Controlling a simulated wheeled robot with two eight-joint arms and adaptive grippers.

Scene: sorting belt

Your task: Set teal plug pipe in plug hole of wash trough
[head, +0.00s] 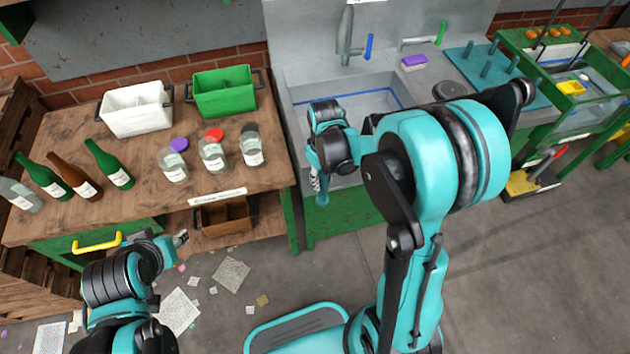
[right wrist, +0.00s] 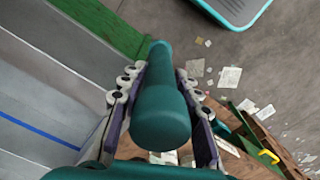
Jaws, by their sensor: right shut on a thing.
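My right gripper (head: 317,182) is shut on a teal plug pipe (head: 322,193), which hangs at the front edge of the wash trough (head: 293,95). In the right wrist view the teal pipe (right wrist: 160,115) sits between both fingers of the right gripper (right wrist: 158,90), its thick rounded end towards the camera. The grey trough has a blue line along its inside. My right arm covers part of the basin, and I cannot make out the plug hole. My left gripper (head: 181,239) is low, in front of the wooden table; its jaws are too small to read.
Several teal pegs (head: 487,70) stand on a teal mat (head: 466,57) right of the basin, near a purple sponge (head: 414,62) and a dark round disc (head: 450,90). Taps (head: 346,40) rise behind the basin. The wooden table (head: 140,185) at left holds bottles, jars and two bins.

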